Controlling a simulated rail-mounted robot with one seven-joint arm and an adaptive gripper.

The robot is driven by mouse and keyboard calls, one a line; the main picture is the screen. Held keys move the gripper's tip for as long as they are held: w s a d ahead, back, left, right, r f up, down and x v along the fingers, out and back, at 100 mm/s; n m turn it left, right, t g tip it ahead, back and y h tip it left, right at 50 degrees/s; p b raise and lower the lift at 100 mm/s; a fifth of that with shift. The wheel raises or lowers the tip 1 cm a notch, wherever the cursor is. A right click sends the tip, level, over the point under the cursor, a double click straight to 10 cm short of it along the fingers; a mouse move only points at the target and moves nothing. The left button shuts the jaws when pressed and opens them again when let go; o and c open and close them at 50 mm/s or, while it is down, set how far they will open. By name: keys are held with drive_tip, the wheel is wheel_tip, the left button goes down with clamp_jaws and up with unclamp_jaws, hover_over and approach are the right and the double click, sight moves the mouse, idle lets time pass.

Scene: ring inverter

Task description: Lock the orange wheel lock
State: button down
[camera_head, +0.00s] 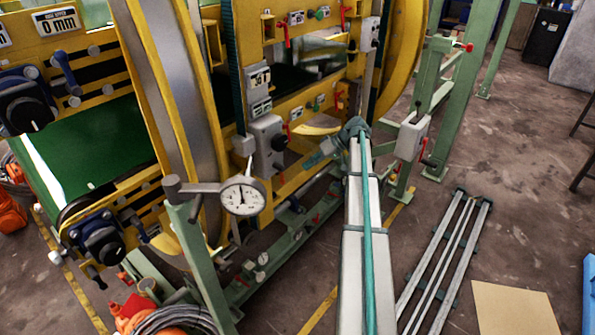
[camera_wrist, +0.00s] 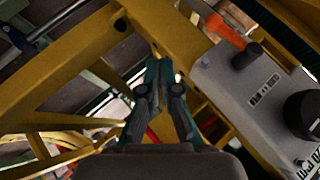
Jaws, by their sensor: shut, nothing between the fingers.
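My gripper (camera_wrist: 162,78) is shut and empty, with its dark teal fingers close together in front of a yellow beam (camera_wrist: 165,40) in the wrist view. An orange handle (camera_wrist: 226,31) lies up and to the right of the fingertips, apart from them. It may be the orange wheel lock; I cannot tell for sure, nor its lock position. In the head view my gripper (camera_head: 318,156) is beside the yellow machine frame at the end of my arm. Several small red levers are on the frame, one red lever (camera_head: 287,132) near the grey box.
A grey box (camera_wrist: 240,85) with black knobs sits right of my gripper; it also shows in the head view (camera_head: 266,138). A round dial gauge (camera_head: 242,196) is at the front left. Yellow beams crowd the gripper. Floor rails (camera_head: 447,260) lie right of my arm.

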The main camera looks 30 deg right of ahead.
drive_tip(key=shift+s+d, duration=0.2)
drive_tip(key=shift+d, duration=0.55)
drive_tip(key=shift+s+d, duration=0.15)
drive_tip(key=shift+d, duration=0.55)
drive_tip(key=shift+s+d, duration=0.2)
drive_tip(key=shift+d, duration=0.55)
drive_tip(key=shift+r, duration=0.1)
